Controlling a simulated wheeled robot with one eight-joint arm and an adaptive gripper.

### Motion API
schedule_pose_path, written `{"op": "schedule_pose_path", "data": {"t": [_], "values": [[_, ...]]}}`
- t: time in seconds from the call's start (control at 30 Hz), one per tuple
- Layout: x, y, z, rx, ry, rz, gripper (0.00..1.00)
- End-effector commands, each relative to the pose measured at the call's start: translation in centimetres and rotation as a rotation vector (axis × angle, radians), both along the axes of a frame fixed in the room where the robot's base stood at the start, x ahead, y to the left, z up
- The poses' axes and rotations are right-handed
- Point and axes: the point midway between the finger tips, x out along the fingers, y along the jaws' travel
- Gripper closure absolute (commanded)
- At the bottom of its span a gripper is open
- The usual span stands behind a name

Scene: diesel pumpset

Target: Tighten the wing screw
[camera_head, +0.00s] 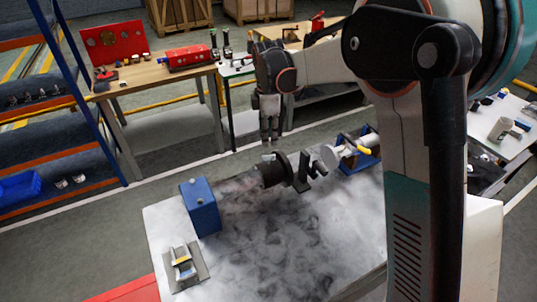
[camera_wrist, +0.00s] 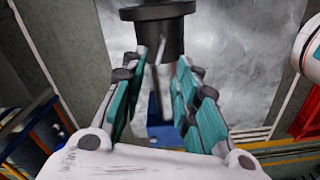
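My gripper (camera_head: 270,132) points down above the back part of the grey worktable (camera_head: 260,245). In the wrist view its two teal-padded fingers (camera_wrist: 165,72) are apart, with nothing clearly gripped between them. A dark round part (camera_wrist: 158,28) lies just past the fingertips there. A thin grey bar (camera_wrist: 153,95) shows between the fingers. In the head view a dark shaft assembly (camera_head: 285,170) with a round disc lies on the table, below the gripper. I cannot pick out the wing screw for certain; it is small or hidden.
A blue block (camera_head: 201,206) and a small grey fixture (camera_head: 183,267) stand at the table's left. A blue vise-like part (camera_head: 360,150) with a yellow piece is at the back right. A wooden bench (camera_head: 150,75) stands behind. The table's middle is clear.

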Motion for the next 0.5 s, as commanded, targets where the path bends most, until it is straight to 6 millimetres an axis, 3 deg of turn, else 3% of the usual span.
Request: {"op": "schedule_pose_path", "data": {"t": [0.2,0.5], "values": [[0.0,0.0,-4.4,0.0,0.0,-0.001,0.72],[0.0,0.0,-7.8,0.0,0.0,-0.001,0.72]]}}
